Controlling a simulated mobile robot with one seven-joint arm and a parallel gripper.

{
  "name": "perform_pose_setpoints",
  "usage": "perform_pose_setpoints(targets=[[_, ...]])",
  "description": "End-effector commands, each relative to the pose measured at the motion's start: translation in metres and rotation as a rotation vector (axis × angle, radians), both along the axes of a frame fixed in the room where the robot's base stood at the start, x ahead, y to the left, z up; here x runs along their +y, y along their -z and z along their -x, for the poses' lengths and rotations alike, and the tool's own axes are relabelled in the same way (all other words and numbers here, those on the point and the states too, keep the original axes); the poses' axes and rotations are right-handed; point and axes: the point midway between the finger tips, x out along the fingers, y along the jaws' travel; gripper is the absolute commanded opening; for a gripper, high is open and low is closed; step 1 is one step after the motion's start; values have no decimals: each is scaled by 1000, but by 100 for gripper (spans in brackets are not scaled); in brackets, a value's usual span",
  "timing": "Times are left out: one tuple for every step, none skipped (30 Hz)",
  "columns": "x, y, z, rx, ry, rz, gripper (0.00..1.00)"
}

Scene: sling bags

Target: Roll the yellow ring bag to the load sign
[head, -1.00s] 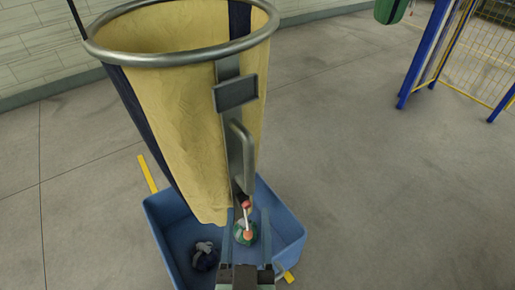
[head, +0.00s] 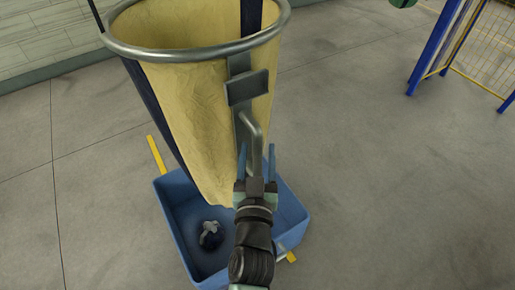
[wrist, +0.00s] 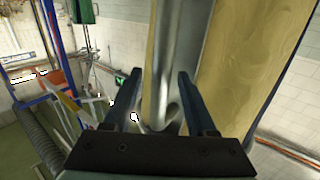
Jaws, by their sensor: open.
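The yellow ring bag (head: 190,110) hangs open from a metal ring (head: 200,50) above a blue tub (head: 296,222). A grey plate (head: 248,87) and a bent metal handle (head: 254,132) are on its near side. My gripper (head: 256,152) is open at the lower part of the handle, with a finger on either side of it in the head view. In the wrist view, the handle (wrist: 163,70) stands between the open fingers, and the yellow cloth (wrist: 240,60) is at the right. I cannot tell whether the fingers touch the handle. I cannot make out a load sign.
A dark and grey crumpled item (head: 211,235) lies in the tub. Yellow strips (head: 157,155) stick out at its corners. A blue frame with yellow mesh (head: 440,50) stands at the upper right, near a green hanging thing (head: 402,3).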

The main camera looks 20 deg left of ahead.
Motion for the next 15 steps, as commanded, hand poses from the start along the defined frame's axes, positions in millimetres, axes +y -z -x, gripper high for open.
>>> perform_pose_setpoints(targets=[[0,-1,-2,0,0,0,57],[1,0,-2,0,0,0,57],[1,0,-2,1,0,0,57],[1,0,-2,1,0,0,57],[1,0,-2,1,0,0,57],[1,1,-2,1,0,0,57],[1,1,-2,1,0,0,57],[1,1,-2,1,0,0,57],[1,0,-2,1,0,0,57],[1,0,-2,1,0,0,53],[1,0,-2,1,0,0,48],[1,0,-2,1,0,0,41],[1,0,-2,1,0,0,35],[1,0,-2,1,0,0,30],[1,0,-2,1,0,0,23]])
